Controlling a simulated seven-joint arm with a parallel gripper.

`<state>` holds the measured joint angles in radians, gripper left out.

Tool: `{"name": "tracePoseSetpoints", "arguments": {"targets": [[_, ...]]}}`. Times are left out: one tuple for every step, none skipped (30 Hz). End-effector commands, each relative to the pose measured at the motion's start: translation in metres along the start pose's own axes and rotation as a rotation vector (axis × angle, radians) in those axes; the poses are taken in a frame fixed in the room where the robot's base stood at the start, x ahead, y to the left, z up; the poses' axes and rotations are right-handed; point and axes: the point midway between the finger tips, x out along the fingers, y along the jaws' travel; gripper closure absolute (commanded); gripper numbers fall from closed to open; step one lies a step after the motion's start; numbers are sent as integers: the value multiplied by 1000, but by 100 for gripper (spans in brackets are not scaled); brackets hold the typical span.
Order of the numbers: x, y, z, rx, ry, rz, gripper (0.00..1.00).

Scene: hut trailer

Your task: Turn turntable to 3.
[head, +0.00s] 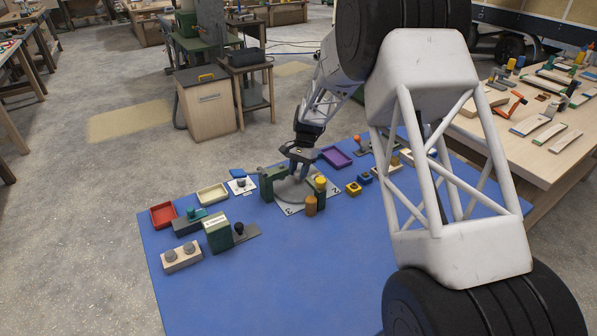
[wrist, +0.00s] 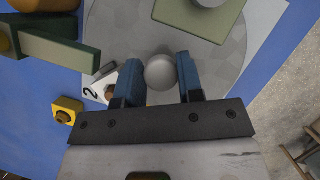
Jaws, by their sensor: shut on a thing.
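The turntable is a round grey disc (head: 290,193) on a white plate that lies on the blue mat. In the wrist view the disc (wrist: 118,30) fills the upper middle. A numeral 2 (wrist: 92,93) shows on the plate beside the left finger, and a numeral 3 (head: 290,211) seems to show on the plate's near edge in the head view. My gripper (head: 297,172) reaches down over the disc. In the wrist view its blue fingers (wrist: 160,80) are shut on a round grey knob (wrist: 160,71). Which number the disc points to cannot be told.
Green blocks (head: 266,184) and orange cylinders (head: 311,205) stand close around the disc. A green block with a grey cylinder (wrist: 228,18) shows at the top of the wrist view. Trays, including a red one (head: 163,215), lie left. The mat's front (head: 270,290) is clear.

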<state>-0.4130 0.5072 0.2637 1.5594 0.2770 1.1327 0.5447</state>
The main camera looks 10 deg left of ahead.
Motion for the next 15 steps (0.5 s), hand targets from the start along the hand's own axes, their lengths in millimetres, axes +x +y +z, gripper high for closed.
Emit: {"name": "tracePoseSetpoints", "arguments": {"targets": [[-1, 0, 0, 20, 1, -9, 100], [0, 0, 0, 34, 1, -15, 100], [0, 0, 0, 53, 0, -23, 100], [0, 0, 0, 66, 0, -29, 100], [0, 0, 0, 81, 0, -34, 100], [-1, 0, 0, 98, 1, -41, 100], [-1, 0, 0, 112, 1, -47, 100], [-1, 0, 0, 127, 1, -54, 100], [-1, 0, 0, 145, 1, -62, 100], [-1, 0, 0, 159, 1, -68, 100], [-1, 0, 0, 173, 1, -73, 100], [-1, 0, 0, 191, 1, -80, 100], [-1, 0, 0, 205, 0, -85, 100], [0, 0, 0, 219, 0, -91, 100], [0, 0, 0, 238, 0, -99, 100]]}}
